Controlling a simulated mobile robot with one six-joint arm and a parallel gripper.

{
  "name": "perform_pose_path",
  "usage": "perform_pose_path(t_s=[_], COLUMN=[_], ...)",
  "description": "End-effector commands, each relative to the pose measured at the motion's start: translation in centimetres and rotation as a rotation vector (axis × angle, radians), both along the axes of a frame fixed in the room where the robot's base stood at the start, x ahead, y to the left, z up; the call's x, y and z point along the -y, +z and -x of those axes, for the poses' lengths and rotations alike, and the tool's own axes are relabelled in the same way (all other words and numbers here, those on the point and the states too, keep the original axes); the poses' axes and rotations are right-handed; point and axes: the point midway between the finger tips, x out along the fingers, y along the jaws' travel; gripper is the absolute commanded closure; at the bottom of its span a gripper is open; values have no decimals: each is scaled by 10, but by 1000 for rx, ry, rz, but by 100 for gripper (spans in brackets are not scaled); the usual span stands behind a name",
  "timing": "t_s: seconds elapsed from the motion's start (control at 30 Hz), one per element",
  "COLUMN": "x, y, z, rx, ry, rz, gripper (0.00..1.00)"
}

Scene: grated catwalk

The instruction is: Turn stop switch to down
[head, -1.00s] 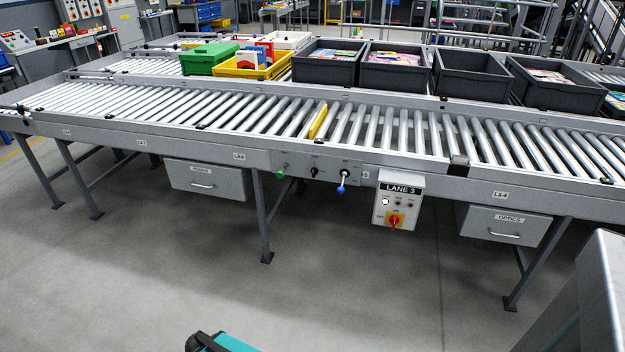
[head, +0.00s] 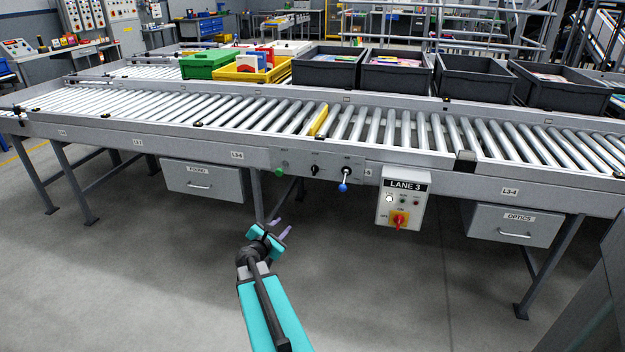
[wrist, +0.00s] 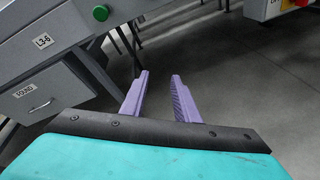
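A grey control panel (head: 299,168) on the conveyor's front rail carries a green button (head: 279,172), a small black switch (head: 315,169) and a blue-tipped lever (head: 343,187) that hangs down. Their labels are too small to read, so I cannot tell which is the stop switch. The green button also shows in the wrist view (wrist: 101,13). My gripper (head: 280,228) is open and empty, below and in front of the panel, apart from it. Its two purple fingers also show in the wrist view (wrist: 161,77).
A LANE 3 box (head: 403,205) with a red rotary knob (head: 399,221) on yellow hangs right of the panel. A FOUND drawer (head: 203,181) and an OPTICS drawer (head: 510,228) hang under the conveyor. The floor in front is clear.

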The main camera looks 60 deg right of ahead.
Motion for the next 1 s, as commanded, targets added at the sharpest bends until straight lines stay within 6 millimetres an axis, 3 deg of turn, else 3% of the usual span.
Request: perform_pose_path(t_s=[0.03, 0.2, 0.4, 0.6, 1.0], x=[20, 69, 101, 109, 110], y=[11, 58, 94, 105, 104], z=[2, 10, 20, 24, 23], rx=[-42, -212, -367, -418, -416], ry=[19, 84, 123, 135, 133], rz=[57, 240, 376, 413, 412], gripper=[72, 72, 72, 72, 72])
